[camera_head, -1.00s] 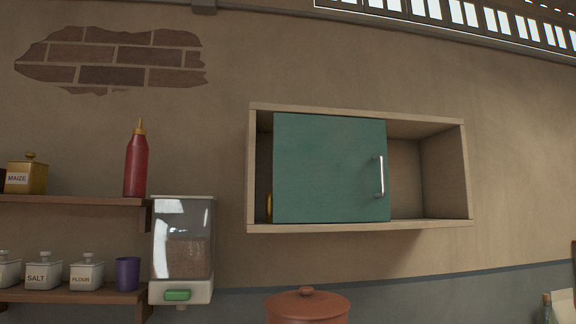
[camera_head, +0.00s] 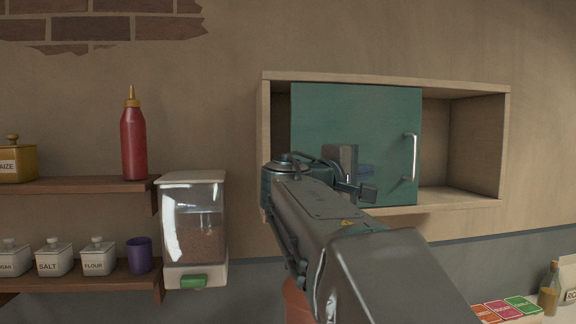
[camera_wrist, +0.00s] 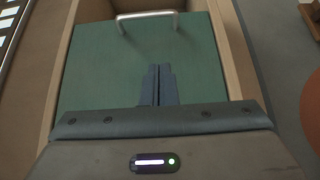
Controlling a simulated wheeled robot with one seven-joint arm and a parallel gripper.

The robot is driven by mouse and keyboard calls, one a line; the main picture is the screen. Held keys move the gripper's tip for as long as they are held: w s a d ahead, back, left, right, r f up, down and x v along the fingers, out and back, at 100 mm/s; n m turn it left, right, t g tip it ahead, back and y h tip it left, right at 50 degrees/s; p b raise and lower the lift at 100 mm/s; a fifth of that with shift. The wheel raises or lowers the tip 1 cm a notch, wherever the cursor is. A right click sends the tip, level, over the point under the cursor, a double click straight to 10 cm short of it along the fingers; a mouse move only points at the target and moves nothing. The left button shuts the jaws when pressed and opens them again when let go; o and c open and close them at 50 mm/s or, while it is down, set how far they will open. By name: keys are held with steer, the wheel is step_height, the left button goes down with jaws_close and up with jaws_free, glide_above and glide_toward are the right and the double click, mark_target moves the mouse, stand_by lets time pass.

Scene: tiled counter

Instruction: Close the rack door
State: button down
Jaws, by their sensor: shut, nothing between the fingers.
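The rack is a pale wooden wall box (camera_head: 480,196) with an open front. Its green door (camera_head: 345,110) is a flat panel across the left and middle of the front. A narrow dark gap shows at its left, and the right part of the rack is open. A metal handle (camera_head: 414,157) stands upright near the door's right edge. My gripper (camera_head: 350,172) is in front of the lower door, left of the handle. In the wrist view, my shut, empty fingers (camera_wrist: 158,84) lie over the green door (camera_wrist: 100,65), apart from the handle (camera_wrist: 148,17). Contact with the door cannot be told.
Shelves (camera_head: 90,184) at the left carry a red bottle (camera_head: 133,143) and jars. A grain dispenser (camera_head: 194,230) hangs between shelves and rack. A terracotta pot (camera_head: 297,300) is partly hidden below my arm. Coloured cards (camera_head: 505,309) and a bottle (camera_head: 549,290) are at lower right.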

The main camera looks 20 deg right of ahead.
mark_target(384, 167)
steer(key=p+x, duration=0.2)
steer(key=x, duration=0.5)
steer(key=shift+d+r, duration=0.1)
steer(key=shift+d, duration=0.3)
steer(key=shift+s+d+p, duration=0.2)
steer(key=shift+d+p, duration=0.15)
steer(key=shift+d, duration=0.25)
steer(key=shift+s+d+p, duration=0.2)
steer(key=shift+d+p, duration=0.1)
steer(key=shift+d, duration=0.3)
steer(key=shift+s+d, duration=0.4)
steer(key=shift+d, duration=0.25)
